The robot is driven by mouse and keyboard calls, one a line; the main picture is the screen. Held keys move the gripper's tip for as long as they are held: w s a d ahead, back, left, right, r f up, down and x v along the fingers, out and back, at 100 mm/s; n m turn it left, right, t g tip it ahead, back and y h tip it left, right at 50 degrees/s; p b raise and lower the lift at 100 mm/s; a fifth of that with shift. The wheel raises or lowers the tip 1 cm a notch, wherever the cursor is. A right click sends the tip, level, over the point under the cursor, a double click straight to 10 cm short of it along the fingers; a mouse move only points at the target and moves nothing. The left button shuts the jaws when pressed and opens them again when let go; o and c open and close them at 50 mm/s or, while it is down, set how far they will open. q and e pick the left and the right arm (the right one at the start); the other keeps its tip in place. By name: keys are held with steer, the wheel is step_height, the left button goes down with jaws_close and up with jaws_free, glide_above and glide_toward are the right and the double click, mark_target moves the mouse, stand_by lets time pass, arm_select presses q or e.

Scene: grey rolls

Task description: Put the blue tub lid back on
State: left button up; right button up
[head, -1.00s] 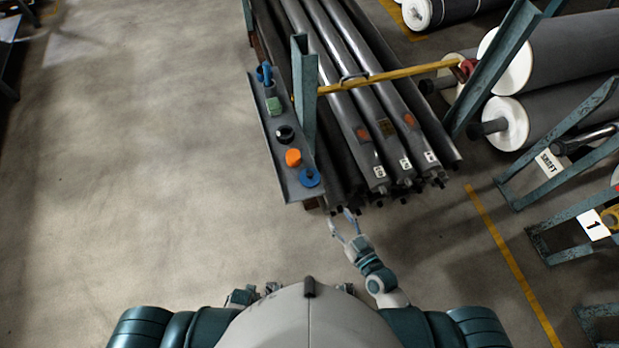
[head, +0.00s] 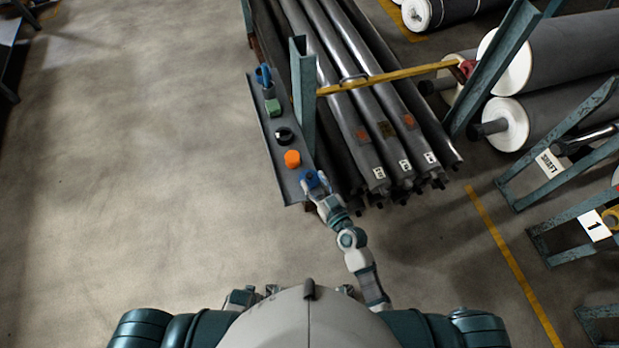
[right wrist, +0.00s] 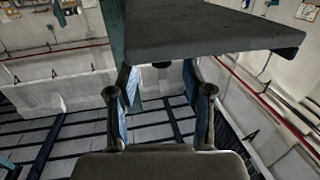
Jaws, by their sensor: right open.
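A round blue piece (head: 309,178) sits at the near end of a narrow grey ledge (head: 290,190) in the head view. I cannot tell whether it is the tub, its lid or both. My right gripper (head: 313,184) is at this piece and partly covers it; I cannot tell whether they touch. In the right wrist view the right gripper (right wrist: 162,100) has its two fingers apart, with nothing clearly between them. A grey slab (right wrist: 215,32) fills the top of that view. My left gripper is not seen.
An orange piece (head: 292,158), a black round piece (head: 284,136), a green block (head: 272,106) and a blue tool-like object (head: 263,76) line the ledge. The floor left is clear.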

mark_target(309, 175)
steer(key=x, duration=0.2)
steer(key=shift+w+a+f, duration=0.1)
steer(key=shift+w, duration=0.25)
steer(key=shift+w+a, duration=0.2)
steer(key=shift+w, duration=0.05)
steer(key=shift+a, duration=0.2)
jaws_close()
steer(key=shift+d, duration=0.15)
